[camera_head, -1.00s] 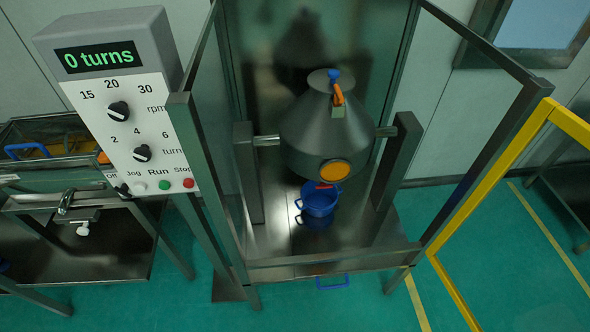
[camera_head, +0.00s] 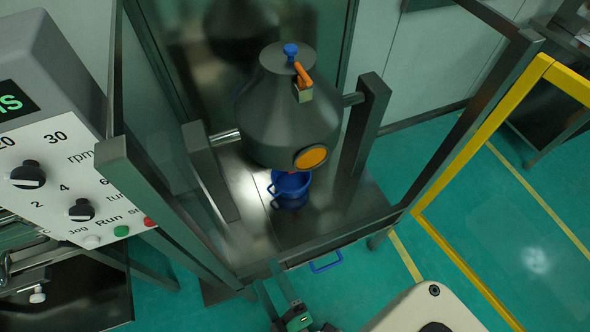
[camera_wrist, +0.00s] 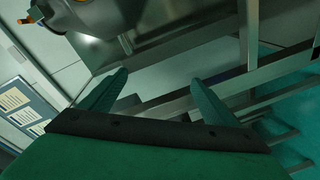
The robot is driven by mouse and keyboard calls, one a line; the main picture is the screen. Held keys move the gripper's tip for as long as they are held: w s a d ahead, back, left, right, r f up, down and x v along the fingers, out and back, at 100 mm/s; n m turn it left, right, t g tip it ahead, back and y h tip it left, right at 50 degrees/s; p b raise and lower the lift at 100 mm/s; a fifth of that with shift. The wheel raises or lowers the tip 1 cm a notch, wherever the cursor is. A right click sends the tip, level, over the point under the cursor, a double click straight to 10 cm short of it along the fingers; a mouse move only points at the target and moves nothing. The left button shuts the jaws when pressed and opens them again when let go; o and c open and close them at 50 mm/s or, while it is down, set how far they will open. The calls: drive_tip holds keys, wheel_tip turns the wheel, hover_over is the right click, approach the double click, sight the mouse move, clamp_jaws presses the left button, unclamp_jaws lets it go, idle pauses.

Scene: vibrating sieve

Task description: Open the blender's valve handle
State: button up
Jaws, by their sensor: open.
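The blender (camera_head: 270,112) is a grey double-cone vessel hung on a side axle between two posts. An orange handle (camera_head: 303,74) and a blue knob (camera_head: 291,50) are on its top. An orange disc (camera_head: 311,157) is on its lower front, with a small red piece under it, mostly hidden. I cannot tell which part is the valve handle. My gripper (camera_head: 266,274) is open and empty in front of the frame, low and well apart from the blender. In the wrist view my gripper's green fingers (camera_wrist: 155,88) are spread; part of the blender (camera_wrist: 90,15) shows at the top.
A blue pot (camera_head: 290,186) stands below the blender. Glass panels with metal posts (camera_head: 160,215) flank it, and a low bar crosses the front. The control panel (camera_head: 65,180) is at left. A yellow frame (camera_head: 440,240) stands at right, with open green floor beyond.

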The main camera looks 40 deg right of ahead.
drive_tip(key=w+d+f+n+h, duration=0.1)
drive_tip(key=w+d+f+n, duration=0.3)
drive_tip(key=w+d+n, duration=0.4)
drive_tip(key=w+d+f+n+h, duration=0.1)
drive_tip(key=w+d+f+n, duration=0.3)
drive_tip(key=d+n, duration=0.55)
drive_tip(key=w+d+f+n, duration=0.3)
drive_tip(key=w+d+n, duration=0.45)
drive_tip(key=d, duration=0.35)
drive_tip(key=shift+m, duration=0.4)
drive_tip(key=x, duration=1)
drive_tip(key=shift+r, duration=0.15)
drive_tip(key=shift+a, duration=0.1)
drive_tip(key=c, duration=1)
